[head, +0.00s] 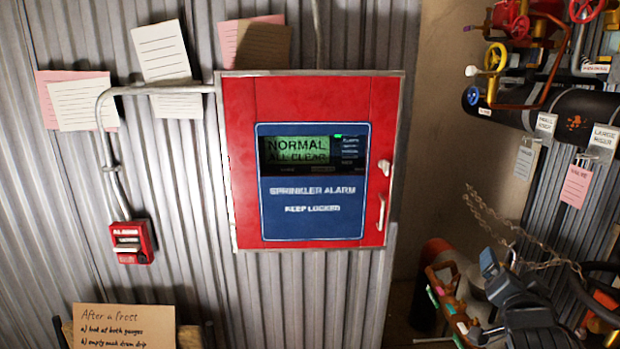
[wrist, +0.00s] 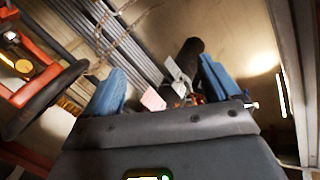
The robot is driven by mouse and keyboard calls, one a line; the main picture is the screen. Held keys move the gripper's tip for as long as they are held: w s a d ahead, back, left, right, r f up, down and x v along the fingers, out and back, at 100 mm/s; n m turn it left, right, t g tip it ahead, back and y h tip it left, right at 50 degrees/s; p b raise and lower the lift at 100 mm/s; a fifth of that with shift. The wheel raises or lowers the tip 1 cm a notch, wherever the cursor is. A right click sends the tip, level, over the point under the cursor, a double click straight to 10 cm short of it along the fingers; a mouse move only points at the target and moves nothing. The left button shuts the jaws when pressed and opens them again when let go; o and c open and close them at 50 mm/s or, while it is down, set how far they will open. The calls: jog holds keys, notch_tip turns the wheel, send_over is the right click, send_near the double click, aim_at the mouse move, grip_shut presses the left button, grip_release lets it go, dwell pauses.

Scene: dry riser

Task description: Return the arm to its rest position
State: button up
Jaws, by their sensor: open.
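My gripper (wrist: 163,82) shows in the wrist view with its two blue fingers spread well apart and nothing held between them. In the head view my dark arm and gripper (head: 498,264) are at the lower right, below the black pipe and right of the red alarm cabinet (head: 240,160). The cabinet door is shut, and its green screen reads "NORMAL ALL CLEAR". The gripper is clear of the cabinet. Part of the arm is cut off by the bottom edge of the head view.
Black pipes (head: 575,112) with coloured valve wheels (head: 495,58) stand at the right. A chain (head: 545,262) hangs close to my gripper. A red alarm box (head: 131,241) is on the corrugated wall at left. A cardboard sign (head: 125,326) stands at lower left.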

jog(key=s+a+f+n+y, duration=0.2)
jog(key=s+a+f, duration=0.15)
jog(key=s, duration=0.55)
jog(key=s+a+f+n+y, duration=0.1)
jog(key=s+a+f+n, duration=0.3)
jog(key=s, duration=0.5)
jog(key=s+a+f+n+y, duration=0.1)
jog(key=s+a+f+y, duration=0.1)
jog(key=s+f, duration=0.5)
jog(key=s+a+r+n, duration=0.1)
jog(key=s+a+r, duration=0.1)
jog(key=s, duration=0.6)
jog(key=s+a+r+n+y, duration=0.1)
jog(key=s+a+r, duration=0.1)
jog(key=s+r, duration=0.3)
jog(key=s+a+r+n, duration=0.1)
jog(key=s+a+r, duration=0.1)
jog(key=s, duration=0.9)
jog(key=shift+s+a+r+g+y, duration=0.3)
jog(key=shift+s+r+y, duration=0.1)
jog(key=shift+r, duration=0.35)
